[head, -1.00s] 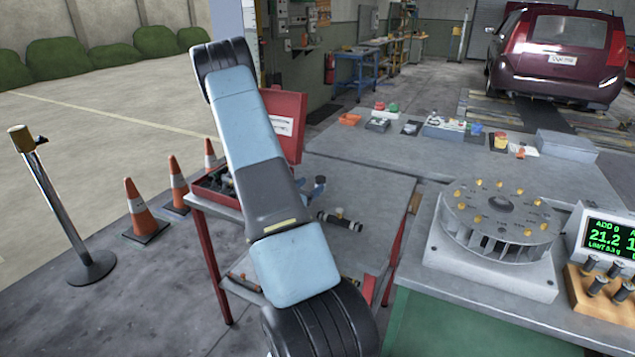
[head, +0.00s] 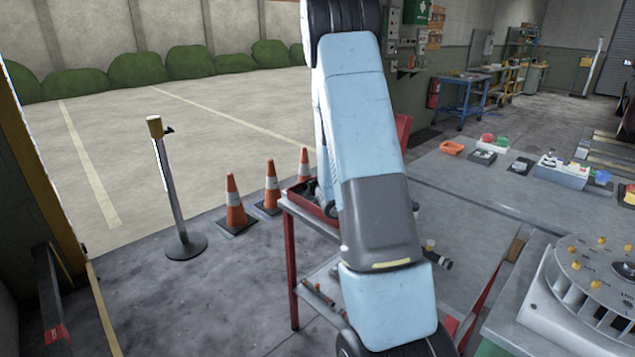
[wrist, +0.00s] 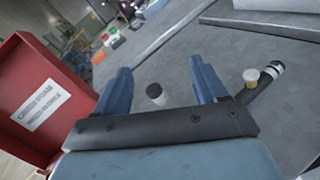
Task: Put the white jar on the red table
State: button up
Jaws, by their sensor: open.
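The red table (head: 475,235) is a grey-topped cart with red legs, partly behind my arm in the head view. My gripper (wrist: 160,66) is open in the wrist view, its two blue fingers apart with nothing held. I cannot tell surely which is the white jar. My gripper is hidden in the head view.
A black cylinder with a pale band (wrist: 268,74) lies beside the pale jar. An open red toolbox (wrist: 38,100) stands at the left. A grey bench (head: 470,165) with small bins is behind the table. Cones (head: 235,205) and a post (head: 168,190) stand left.

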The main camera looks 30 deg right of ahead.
jog(key=s+a+r+m+t+y, duration=0.2)
jog(key=s+a+r+m+y, duration=0.2)
jog(key=a+r, duration=0.3)
jog(key=s+a+r+m+t+y, duration=0.3)
jog(key=s+a+r+y, duration=0.3)
jog(key=a, duration=1)
jog(key=s+a+r+m+t+y, duration=0.3)
jog(key=s+a+r+m+y, duration=0.2)
jog(key=a, duration=0.7)
notch_tip(320, 180, up, 3)
jog(key=shift+s+a+f+y, duration=0.2)
jog(key=shift+s+a+y, duration=0.15)
jog(key=shift+s+y, duration=0.45)
jog(key=shift+c, duration=0.2)
